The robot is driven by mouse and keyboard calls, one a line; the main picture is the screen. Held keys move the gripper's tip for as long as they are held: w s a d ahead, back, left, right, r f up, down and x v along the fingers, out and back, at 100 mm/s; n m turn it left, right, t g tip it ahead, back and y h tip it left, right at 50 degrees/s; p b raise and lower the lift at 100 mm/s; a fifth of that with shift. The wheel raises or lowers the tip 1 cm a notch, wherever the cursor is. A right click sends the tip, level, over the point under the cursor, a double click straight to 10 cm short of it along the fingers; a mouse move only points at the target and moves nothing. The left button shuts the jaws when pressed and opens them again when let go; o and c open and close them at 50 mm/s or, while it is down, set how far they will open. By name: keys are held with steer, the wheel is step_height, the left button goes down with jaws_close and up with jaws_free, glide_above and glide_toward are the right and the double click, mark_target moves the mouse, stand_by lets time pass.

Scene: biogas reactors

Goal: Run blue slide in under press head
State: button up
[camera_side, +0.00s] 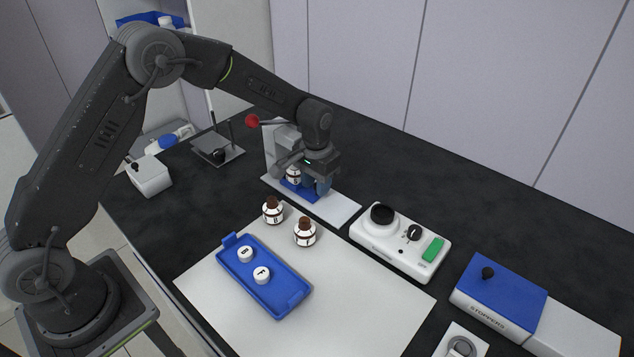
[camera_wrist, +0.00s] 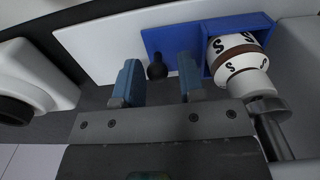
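The blue slide (camera_wrist: 172,40) lies on a white base plate, with a small black knob (camera_wrist: 157,69) and a box-like holder at its right in the wrist view. A white bottle (camera_wrist: 236,56) with a brown band and S marks sits in that holder. The slide also shows in the side view (camera_side: 291,188), partly hidden by my gripper (camera_side: 321,187). In the wrist view my blue fingers are apart on either side of the knob, with gaps to it. The grey press head (camera_wrist: 267,108) appears close to the bottle's cap end; their exact alignment is unclear.
The press has a red lever ball (camera_side: 252,121). Two brown-capped bottles (camera_side: 273,210) (camera_side: 305,233) stand in front, near a blue tray (camera_side: 290,302) with two white-topped items. A white control box (camera_side: 400,250) and a blue stoppers box (camera_side: 505,285) stand to the right.

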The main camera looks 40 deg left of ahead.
steer(key=shift+d+r, duration=0.1)
steer(key=shift+d, duration=0.05)
step_height(320, 180, up, 7)
steer(key=shift+r, duration=0.15)
stand_by(0.6)
stand_by(0.4)
steer(key=shift+s+r, duration=0.15)
steer(key=shift+r, duration=0.25)
steer(key=s+a+r+t, duration=0.2)
steer(key=s+r+t, duration=0.1)
steer(key=s+r, duration=1.05)
steer(key=s+t, duration=0.2)
steer(key=s, duration=1.4)
steer(key=shift+s+a+r+t, duration=0.2)
steer(key=shift+a+r+t, duration=0.1)
steer(key=shift+a, duration=0.1)
